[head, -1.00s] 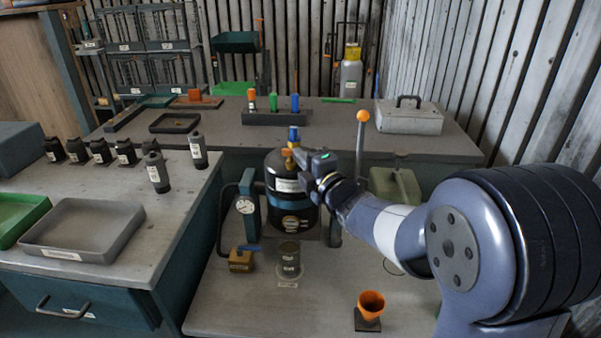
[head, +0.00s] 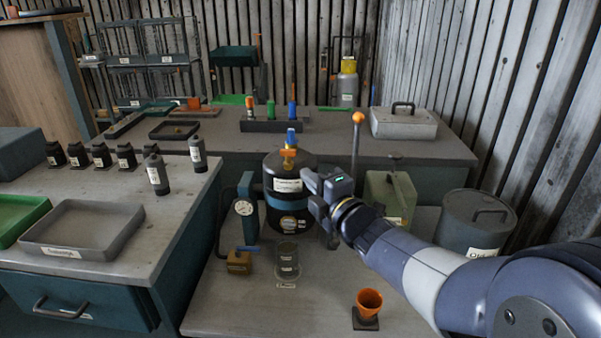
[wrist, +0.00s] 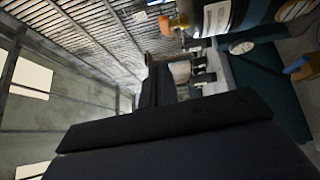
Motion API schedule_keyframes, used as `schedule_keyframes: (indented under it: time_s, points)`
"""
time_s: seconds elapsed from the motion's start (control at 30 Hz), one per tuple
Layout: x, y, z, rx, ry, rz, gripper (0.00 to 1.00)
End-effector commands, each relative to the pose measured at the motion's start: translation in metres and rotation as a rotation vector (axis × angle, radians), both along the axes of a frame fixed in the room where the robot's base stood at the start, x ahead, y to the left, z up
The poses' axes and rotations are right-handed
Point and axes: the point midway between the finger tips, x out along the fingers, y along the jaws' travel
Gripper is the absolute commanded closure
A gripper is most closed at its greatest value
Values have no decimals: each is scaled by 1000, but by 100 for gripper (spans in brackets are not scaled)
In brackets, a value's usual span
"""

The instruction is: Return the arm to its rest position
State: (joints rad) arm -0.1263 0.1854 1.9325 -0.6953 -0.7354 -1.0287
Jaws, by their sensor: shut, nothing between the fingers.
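My gripper (head: 312,193) is in the head view just to the right of the black tank (head: 283,210), with its fingers pointing left toward it. The gripper is shut and empty. The tank is upright, with a blue band, labels, and a brass valve with an orange part and a blue top (head: 290,150). The fingers overlap the tank's right edge in the picture; I cannot tell if they touch it. My arm reaches in from the lower right. In the wrist view the dark fingers (wrist: 165,125) fill the lower middle, and the tank (wrist: 232,14) shows at the top right.
A pressure gauge (head: 243,207), a brass block (head: 239,262), a grey cup (head: 286,258) and an orange cup (head: 370,301) stand on the low bench. A green canister (head: 385,196) and a grey lidded drum (head: 470,222) stand behind my arm. A lever with an orange knob (head: 357,118) rises nearby.

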Motion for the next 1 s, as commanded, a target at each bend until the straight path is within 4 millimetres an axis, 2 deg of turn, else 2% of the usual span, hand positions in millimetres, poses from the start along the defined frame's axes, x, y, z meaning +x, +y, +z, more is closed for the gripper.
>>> schedule_keyframes:
  time_s: [0.2, 0.43, 0.77, 1.0]
  points:
    - [-23, -16, 0, 1, -1, -2, 100]
    - [-29, -19, 0, -1, -1, 0, 100]
    - [-26, -17, 0, 0, 0, 1, 100]
    - [-1, 0, 0, 1, 2, 2, 100]
